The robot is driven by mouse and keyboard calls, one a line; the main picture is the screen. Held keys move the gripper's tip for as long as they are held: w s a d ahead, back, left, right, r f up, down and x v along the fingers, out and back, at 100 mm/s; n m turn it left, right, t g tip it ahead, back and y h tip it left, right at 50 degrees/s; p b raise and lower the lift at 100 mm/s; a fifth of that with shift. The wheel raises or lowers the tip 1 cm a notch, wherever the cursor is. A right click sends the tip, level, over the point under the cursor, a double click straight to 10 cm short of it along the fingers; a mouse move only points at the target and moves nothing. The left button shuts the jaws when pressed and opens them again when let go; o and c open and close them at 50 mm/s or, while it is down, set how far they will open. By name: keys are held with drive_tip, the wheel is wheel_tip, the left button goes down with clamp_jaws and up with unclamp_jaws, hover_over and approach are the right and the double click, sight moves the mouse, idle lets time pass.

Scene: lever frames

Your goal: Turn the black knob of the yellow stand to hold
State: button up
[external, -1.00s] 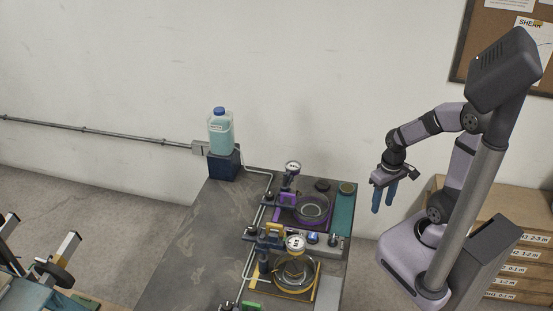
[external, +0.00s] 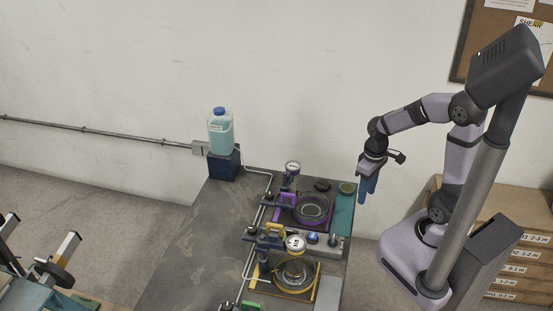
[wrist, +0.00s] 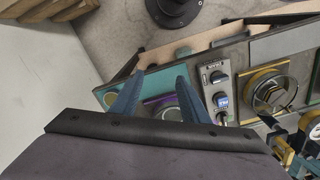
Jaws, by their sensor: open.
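The yellow stand (external: 312,291) is at the near end of the bench, with a round glass vessel, a dial gauge and a yellow bracket. In the wrist view the yellow stand (wrist: 251,82) is at the right. The black knob cannot be told apart clearly from the other small dark parts. My gripper (external: 367,197) is open and empty, pointing down in the air beside the bench's right edge. In the wrist view my gripper (wrist: 160,76) shows two blue fingers spread apart, to the left of the yellow stand and not touching anything.
A purple stand (external: 330,219) stands behind the yellow one. A grey control box (wrist: 214,76) with several knobs lies between them. A teal mat (external: 343,214) lies at the bench's right edge. A bottle (external: 220,134) stands at the back left. The bench's left side is clear.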

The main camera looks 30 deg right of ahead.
drive_tip(key=w+a+r+n+p, duration=0.1)
drive_tip(key=w+a+r+n, duration=0.3)
drive_tip(key=w+a+n, duration=0.5)
wheel_tip(320, 180, up, 3)
drive_tip(key=n+p, duration=0.2)
drive_tip(key=n, duration=1.2)
hover_over(253, 227)
drive_tip(key=shift+w+r, duration=0.1)
drive_tip(key=shift+r, duration=0.05)
drive_tip(key=shift+f+p, duration=1.65)
drive_tip(key=shift+f, duration=2)
clamp_jaws()
